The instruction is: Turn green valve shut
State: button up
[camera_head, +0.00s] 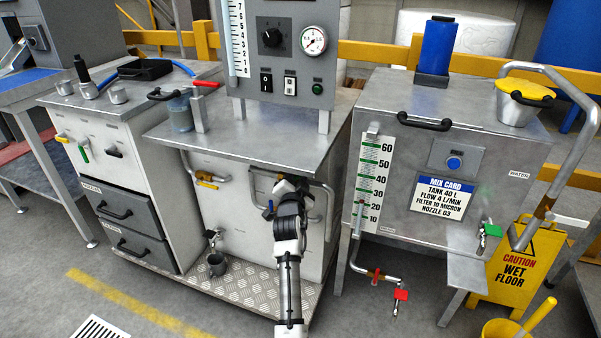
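Two green-handled fittings show. One is a green lever (83,154) hanging down on the front of the left cabinet, between a yellow lever and a black one. The other is a green tap handle (492,230) at the lower right of the water tank front. I cannot tell which one the task means, and both are apart from my gripper. My gripper (288,184) is against the front of the middle cabinet, by the bent pipe. My arm hides its fingertips and whatever is directly in front of them. I cannot tell if it holds anything.
A yellow-handled valve (207,182) is left of my gripper. A red-handled valve (400,294) is on the pipe under the water tank (440,130). A wet floor sign (512,262) stands right. Floor at front left is clear.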

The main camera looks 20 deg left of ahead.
jog(key=shift+w, duration=0.15)
grip_shut()
jog(key=shift+r, duration=0.1)
